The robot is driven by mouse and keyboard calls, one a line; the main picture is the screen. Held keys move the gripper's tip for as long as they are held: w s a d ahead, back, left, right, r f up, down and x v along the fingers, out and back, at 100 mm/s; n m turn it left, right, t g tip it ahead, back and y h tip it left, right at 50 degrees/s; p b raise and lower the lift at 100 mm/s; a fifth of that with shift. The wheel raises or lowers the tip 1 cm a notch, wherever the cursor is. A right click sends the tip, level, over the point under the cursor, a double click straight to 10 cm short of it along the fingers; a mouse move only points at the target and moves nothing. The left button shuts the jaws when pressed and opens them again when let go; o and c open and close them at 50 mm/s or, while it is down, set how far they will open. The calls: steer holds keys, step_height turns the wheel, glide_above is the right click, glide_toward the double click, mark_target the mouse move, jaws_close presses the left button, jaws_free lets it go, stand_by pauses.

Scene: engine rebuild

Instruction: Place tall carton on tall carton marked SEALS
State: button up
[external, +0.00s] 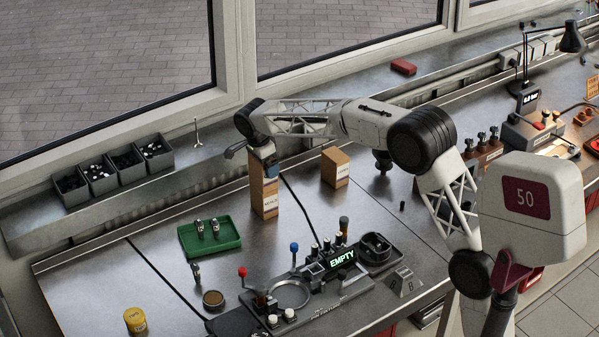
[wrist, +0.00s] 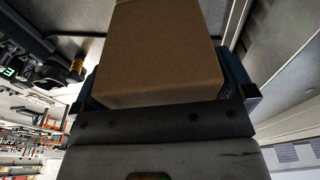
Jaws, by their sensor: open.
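A tall brown carton column (external: 264,195) stands upright on the metal bench left of centre in the external view. It looks like one carton on top of another, but I cannot make out the seam for certain. A pale label with small dark print is on its lower half. My gripper (external: 264,162) points down at the top of this column, its blue-grey fingers around the upper end. In the wrist view, a plain brown carton (wrist: 155,50) fills the space between my open fingers (wrist: 165,93). The fingers partly hide its sides.
Another brown carton (external: 336,168) stands apart to the right. A green tray (external: 209,237) with small metal parts lies to the left. A fixture with an EMPTY display (external: 343,259) stands in front. Dark bins (external: 113,170) line the back left.

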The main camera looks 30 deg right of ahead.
steer(key=r, duration=0.3)
steer(key=a+r, duration=0.1)
steer(key=r, duration=0.6)
steer(key=shift+a+r, duration=0.35)
steer(key=shift+r, duration=0.45)
steer(key=shift+s+r, duration=0.1)
steer(key=shift+s, duration=0.05)
steer(key=s+d+r+n, duration=0.2)
steer(key=s+d+n, duration=0.15)
steer(key=s, duration=0.65)
steer(key=s+d+r+n+t+y, duration=0.1)
steer(key=s+d+n, duration=0.25)
steer(key=s, duration=0.65)
steer(key=s+d+r+n, duration=0.2)
steer(key=s+d, duration=0.3)
steer(key=s, duration=0.6)
steer(key=s+d+f+n, duration=0.1)
steer(key=s+f+n, duration=0.2)
steer(key=s, duration=0.7)
steer(key=s+d+f+n+t, duration=0.1)
steer(key=s+f, duration=0.4)
steer(key=s, duration=0.5)
steer(key=s+d+f+n, duration=0.2)
steer(key=s+f+n, duration=0.2)
steer(key=s, duration=0.6)
steer(key=shift+s+d+f+n+t+y, duration=0.25)
steer(key=shift+d+n+t+y, duration=0.05)
steer(key=shift+d+n+y, duration=0.1)
